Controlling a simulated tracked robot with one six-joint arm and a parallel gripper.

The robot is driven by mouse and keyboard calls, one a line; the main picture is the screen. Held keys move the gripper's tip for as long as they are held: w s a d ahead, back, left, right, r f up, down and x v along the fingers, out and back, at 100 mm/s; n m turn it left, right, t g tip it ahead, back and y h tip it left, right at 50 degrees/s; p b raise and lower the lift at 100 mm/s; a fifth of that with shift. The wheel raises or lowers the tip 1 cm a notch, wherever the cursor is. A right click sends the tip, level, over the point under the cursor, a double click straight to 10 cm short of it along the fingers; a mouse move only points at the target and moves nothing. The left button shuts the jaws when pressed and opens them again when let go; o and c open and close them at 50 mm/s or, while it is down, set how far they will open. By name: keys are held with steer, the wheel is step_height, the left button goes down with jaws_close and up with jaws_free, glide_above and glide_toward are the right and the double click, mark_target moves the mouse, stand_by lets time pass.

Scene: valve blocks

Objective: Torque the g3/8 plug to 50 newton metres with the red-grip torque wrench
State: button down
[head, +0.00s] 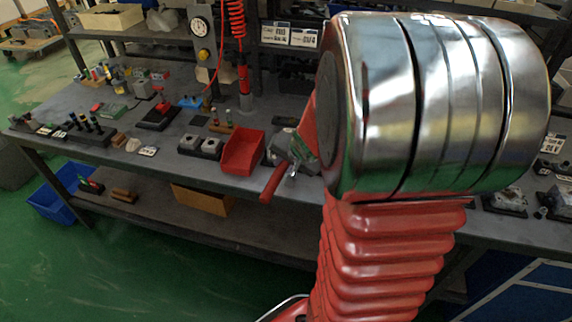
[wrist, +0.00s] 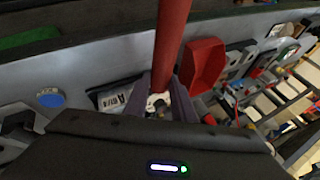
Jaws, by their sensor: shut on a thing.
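The torque wrench's red grip shows in the head view (head: 271,184), sticking out past the bench's front edge. In the wrist view the red grip (wrist: 173,35) runs up from between the two fingers to the top of the picture. My gripper (wrist: 160,98) is shut on the wrench near the lower end of the red grip, where a pale metal part shows. In the head view my arm covers most of the gripper and the wrench's far end. A grey block (head: 281,146) is partly visible behind the wrench. I cannot make out the g3/8 plug.
A red bin (head: 243,151) stands just left of the wrench; it also shows in the wrist view (wrist: 203,65).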

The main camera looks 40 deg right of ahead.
steer(key=shift+w, duration=0.15)
steer(key=shift+w+a+m+h, duration=0.4)
steer(key=shift+w+m, duration=0.15)
steer(key=shift+m, duration=0.05)
steer(key=shift+w, duration=0.15)
steer(key=shift+w+a+r+m, duration=0.1)
steer(key=shift+w+a+m, duration=0.05)
steer(key=shift+w+m, duration=0.15)
stand_by(0.5)
steer(key=shift+s+d, duration=0.2)
steer(key=shift+s, duration=0.15)
steer(key=shift+s+d+n, duration=0.15)
steer(key=shift+s+n, duration=0.15)
steer(key=shift+n, duration=0.2)
steer(key=shift+s+d+n+y, duration=0.3)
steer(key=shift+s+n+y, duration=0.1)
steer(key=shift+s, duration=0.1)
